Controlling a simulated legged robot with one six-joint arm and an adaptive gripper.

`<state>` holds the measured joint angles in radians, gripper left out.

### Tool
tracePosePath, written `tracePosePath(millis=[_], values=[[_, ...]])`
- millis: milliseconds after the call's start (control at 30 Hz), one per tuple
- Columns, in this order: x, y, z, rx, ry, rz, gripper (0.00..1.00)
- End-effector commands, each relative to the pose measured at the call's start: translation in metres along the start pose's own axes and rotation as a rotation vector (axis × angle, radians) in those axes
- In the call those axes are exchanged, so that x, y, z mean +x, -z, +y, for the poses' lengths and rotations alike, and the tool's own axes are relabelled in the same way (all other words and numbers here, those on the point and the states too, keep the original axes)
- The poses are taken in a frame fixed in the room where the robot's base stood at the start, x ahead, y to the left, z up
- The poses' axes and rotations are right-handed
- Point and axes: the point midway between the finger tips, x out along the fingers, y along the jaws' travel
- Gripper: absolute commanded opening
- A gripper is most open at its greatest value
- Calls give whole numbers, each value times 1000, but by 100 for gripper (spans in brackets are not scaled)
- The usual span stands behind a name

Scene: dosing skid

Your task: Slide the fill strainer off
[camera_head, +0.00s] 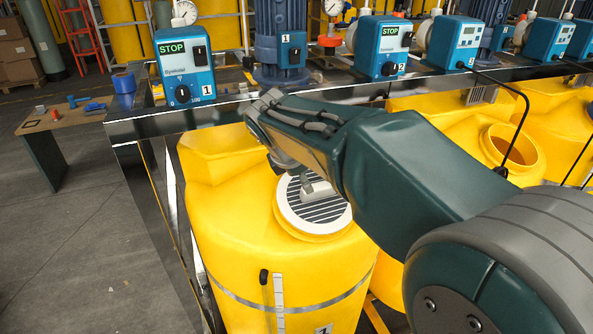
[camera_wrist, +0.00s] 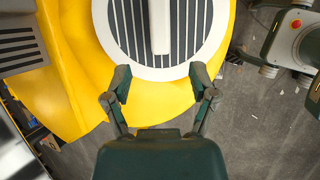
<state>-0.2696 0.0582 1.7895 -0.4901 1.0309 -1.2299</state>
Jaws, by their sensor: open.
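The fill strainer (camera_head: 312,204) is a round white ring with dark slots and a pale bar handle across it. It sits over the fill opening of the yellow tank (camera_head: 225,240) marked 1. In the wrist view the strainer (camera_wrist: 205,25) is at the top, with its handle (camera_wrist: 160,28) pointing down toward my gripper. My gripper (camera_wrist: 160,80) is open and empty, its two fingers apart near the strainer's lower rim in that view. The handle's end lies ahead of the gap between the fingertips. In the head view my arm hides most of the gripper and part of the strainer.
A rail (camera_head: 240,110) behind the tank carries blue pump boxes, including one marked 1 (camera_head: 185,65). An open yellow tank neck (camera_head: 513,150) is to the right. A low table (camera_head: 68,115) with small items stands at left.

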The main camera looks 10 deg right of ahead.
Motion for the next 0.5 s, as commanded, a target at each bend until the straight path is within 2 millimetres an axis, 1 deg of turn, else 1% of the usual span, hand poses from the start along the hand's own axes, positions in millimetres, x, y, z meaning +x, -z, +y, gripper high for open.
tracePosePath(millis=[33, 300, 400, 500], values=[[10, 0, -1, 0, 5, -1, 74], [55, 3, 0, 0, 5, -2, 74], [69, 2, 0, 1, 4, -2, 74], [79, 2, 0, 2, 2, -2, 74]])
